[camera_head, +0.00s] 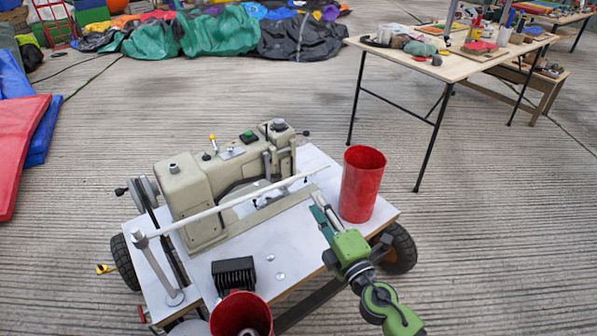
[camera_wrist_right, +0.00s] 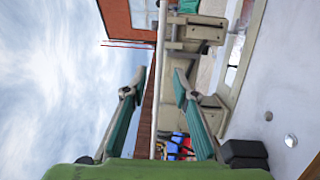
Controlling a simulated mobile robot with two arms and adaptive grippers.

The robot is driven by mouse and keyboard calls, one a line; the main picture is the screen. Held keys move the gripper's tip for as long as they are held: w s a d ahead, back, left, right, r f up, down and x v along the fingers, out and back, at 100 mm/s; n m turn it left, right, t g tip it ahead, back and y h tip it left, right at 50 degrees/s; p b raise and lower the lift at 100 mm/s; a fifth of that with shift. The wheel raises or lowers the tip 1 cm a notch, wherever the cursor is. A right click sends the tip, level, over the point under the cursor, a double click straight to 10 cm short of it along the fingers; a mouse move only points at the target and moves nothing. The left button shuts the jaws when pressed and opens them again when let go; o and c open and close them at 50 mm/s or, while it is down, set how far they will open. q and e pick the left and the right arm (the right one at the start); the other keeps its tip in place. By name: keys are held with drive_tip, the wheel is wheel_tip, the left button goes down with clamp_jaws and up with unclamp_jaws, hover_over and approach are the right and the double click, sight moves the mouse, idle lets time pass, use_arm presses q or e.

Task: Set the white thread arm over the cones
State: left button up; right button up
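The white thread arm (camera_head: 235,205) is a long thin rod on a post at the left of the sewing machine (camera_head: 205,195). It slants across the machine's front, its free end at the right. My right gripper (camera_head: 318,203) is just below that end, fingers apart. In the right wrist view the open gripper (camera_wrist_right: 160,78) has the white rod (camera_wrist_right: 161,40) showing between its fingers; I cannot tell whether it is within their reach. I cannot make out thread cones; a pale object (camera_head: 247,331) shows inside the front red container (camera_head: 240,310). My left gripper is out of view.
The machine stands on a white-topped wheeled cart (camera_head: 300,262). A tall red container (camera_head: 362,185) stands at its right corner, close to my right gripper. A black ribbed block (camera_head: 233,272) is at the front edge. A cluttered table (camera_head: 450,70) stands behind right.

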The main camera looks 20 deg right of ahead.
sight(300, 176)
drive_tip(key=w, duration=0.3)
drive_tip(key=w+a, duration=0.1)
drive_tip(key=w, duration=0.7)
drive_tip(key=shift+w+a+r+p, duration=0.2)
drive_tip(key=shift+a+r+p, duration=0.05)
drive_tip(key=shift+r+p, duration=0.15)
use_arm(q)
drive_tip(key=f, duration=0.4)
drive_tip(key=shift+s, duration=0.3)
use_arm(e)
clamp_jaws()
